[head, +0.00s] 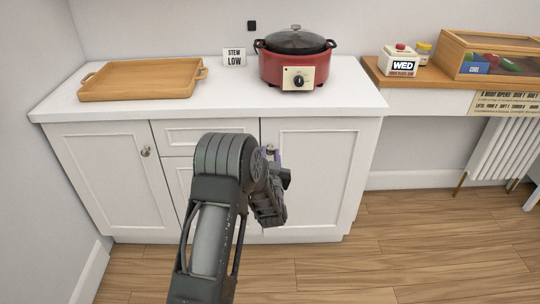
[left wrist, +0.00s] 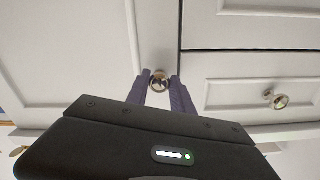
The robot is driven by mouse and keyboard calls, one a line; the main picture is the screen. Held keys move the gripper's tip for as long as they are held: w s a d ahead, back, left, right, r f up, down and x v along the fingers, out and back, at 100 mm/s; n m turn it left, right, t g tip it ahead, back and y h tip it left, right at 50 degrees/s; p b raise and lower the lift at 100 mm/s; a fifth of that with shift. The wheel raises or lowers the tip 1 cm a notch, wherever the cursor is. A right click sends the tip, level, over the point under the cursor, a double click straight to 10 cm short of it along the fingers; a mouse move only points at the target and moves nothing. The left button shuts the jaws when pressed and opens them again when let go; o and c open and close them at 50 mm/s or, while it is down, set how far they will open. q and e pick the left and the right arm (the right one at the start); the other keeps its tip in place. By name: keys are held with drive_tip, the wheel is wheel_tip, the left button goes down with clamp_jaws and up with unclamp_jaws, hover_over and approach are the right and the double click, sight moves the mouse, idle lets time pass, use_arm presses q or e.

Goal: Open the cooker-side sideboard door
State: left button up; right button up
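The white sideboard's cooker-side door (head: 322,180) is the right one, under the red cooker, and it looks shut. Its round metal knob (head: 270,150) sits near the door's upper left corner. In the left wrist view, the knob (left wrist: 159,83) lies between the two purple fingertips of my left gripper (left wrist: 160,80). The fingers stand apart on either side of it, with a slight gap visible. In the head view my left gripper (head: 271,156) reaches the knob, partly hidden by my arm. My right gripper is not in view.
The red cooker (head: 297,65), a STEW LOW sign (head: 234,58) and a wooden tray (head: 140,92) stand on the white top (head: 215,94). Middle drawers and a left door (head: 115,170) adjoin. Wooden floor (head: 420,235) is clear at right. A radiator (head: 502,150) stands farther right.

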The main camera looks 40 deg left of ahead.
use_arm(q)
clamp_jaws()
idle(0.9)
